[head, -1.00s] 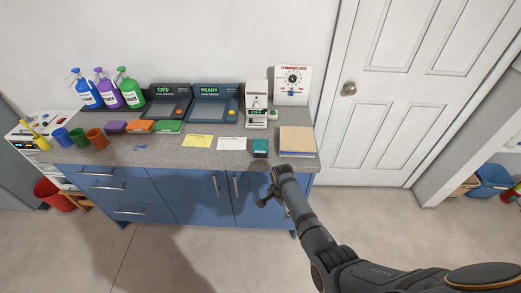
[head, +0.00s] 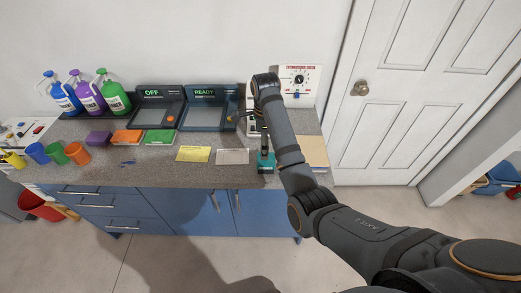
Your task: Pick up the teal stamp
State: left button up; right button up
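The teal stamp (head: 266,167) stands on the front part of the grey counter (head: 215,172), just left of the tan board. My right arm reaches in from the lower right, and its wrist is above and behind the stamp. My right gripper (head: 265,150) points down at the top of the stamp. The fingers are dark and small here, so I cannot tell whether they touch it or how far apart they are. My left gripper is not in view.
A white card (head: 233,157) and a yellow card (head: 193,154) lie left of the stamp. The tan board (head: 313,150) lies to the right, partly behind my arm. A white device (head: 253,122) stands behind, partly hidden by my arm. A white dial panel (head: 300,82) is at the back.

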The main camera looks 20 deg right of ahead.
aim_at(266, 162)
jog(key=shift+w, duration=0.2)
jog(key=shift+s+f+b, duration=0.25)
jog(key=shift+s+b, duration=0.25)
jog(key=f+b, duration=0.2)
jog(key=shift+s+f+b, duration=0.25)
jog(key=shift+b, duration=0.15)
jog(key=shift+w+f+b, duration=0.15)
jog(key=shift+f+b, duration=0.55)
jog(key=shift+f, duration=0.15)
jog(key=shift+w+f, duration=0.2)
jog(key=shift+w, duration=0.05)
jog(key=shift+s+d+f+b, duration=0.1)
jog(key=shift+s+f+b, duration=0.05)
jog(key=shift+f+b, duration=0.35)
jog(key=shift+s+d+f+b, duration=0.1)
jog(key=shift+f+b, duration=0.35)
jog(key=shift+f, duration=0.05)
notch_tip(266, 162, down, 2)
jog(key=shift+f+p, duration=0.1)
jog(key=shift+p, duration=0.5)
jog(key=shift+w+d+f, duration=0.1)
jog(key=shift+f, duration=0.25)
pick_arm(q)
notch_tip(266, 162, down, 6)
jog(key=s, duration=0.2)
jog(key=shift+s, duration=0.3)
pick_arm(e)
jog(key=c, duration=1.4)
